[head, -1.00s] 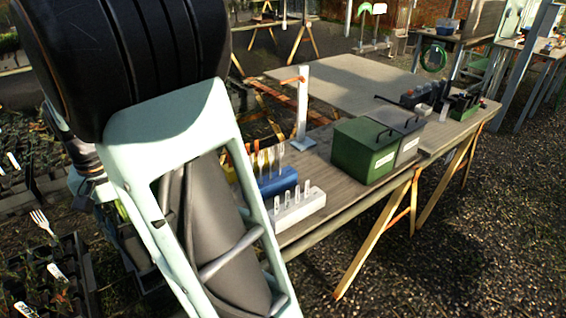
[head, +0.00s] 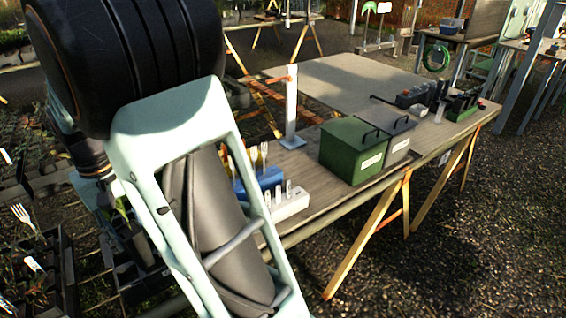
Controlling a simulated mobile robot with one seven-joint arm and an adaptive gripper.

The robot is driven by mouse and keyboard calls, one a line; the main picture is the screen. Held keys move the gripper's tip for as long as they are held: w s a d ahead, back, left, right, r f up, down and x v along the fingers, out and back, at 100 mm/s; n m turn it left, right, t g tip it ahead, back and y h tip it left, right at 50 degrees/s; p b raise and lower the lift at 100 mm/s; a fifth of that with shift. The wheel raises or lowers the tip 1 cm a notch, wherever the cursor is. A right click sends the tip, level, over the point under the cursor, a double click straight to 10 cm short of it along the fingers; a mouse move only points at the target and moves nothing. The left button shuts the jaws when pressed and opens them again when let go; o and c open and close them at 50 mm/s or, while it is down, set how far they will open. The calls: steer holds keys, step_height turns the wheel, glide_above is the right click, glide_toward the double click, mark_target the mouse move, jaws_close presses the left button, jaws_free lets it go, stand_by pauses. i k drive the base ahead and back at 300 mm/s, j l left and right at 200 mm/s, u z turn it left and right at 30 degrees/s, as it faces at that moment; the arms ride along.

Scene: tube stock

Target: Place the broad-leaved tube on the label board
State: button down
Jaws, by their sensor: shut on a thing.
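A dark tube (head: 127,238) with green leaves (head: 122,207) shows at the left, partly covered by my arm's pale green link. I take it for the broad-leaved tube; its leaf shape is too small to make out. My gripper (head: 108,197) is mostly hidden beside the link, at the top of this tube, and seems shut on it. The tube hangs in front of the black plant trays, well left of the table. A large flat grey board (head: 350,85) lies at the far side of the table; I cannot tell whether it is the label board.
The wooden table (head: 318,196) carries a green box (head: 350,150), a grey box (head: 398,138), a blue rack (head: 262,180), a white block with labels (head: 290,205) and a white post (head: 291,105). Black trays (head: 45,270) stand at lower left. Gravel lies open at right.

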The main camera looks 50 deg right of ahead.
mark_target(287, 162)
steer(key=k+l+z, duration=0.1)
steer(key=l, duration=0.25)
steer(key=k+l, duration=0.2)
steer(key=l, duration=0.2)
steer(key=k+l+z, duration=0.15)
steer(key=l, duration=0.2)
steer(key=i+l+z, duration=0.1)
steer(key=l, duration=0.55)
steer(key=i+z, duration=0.1)
steer(key=i, duration=0.55)
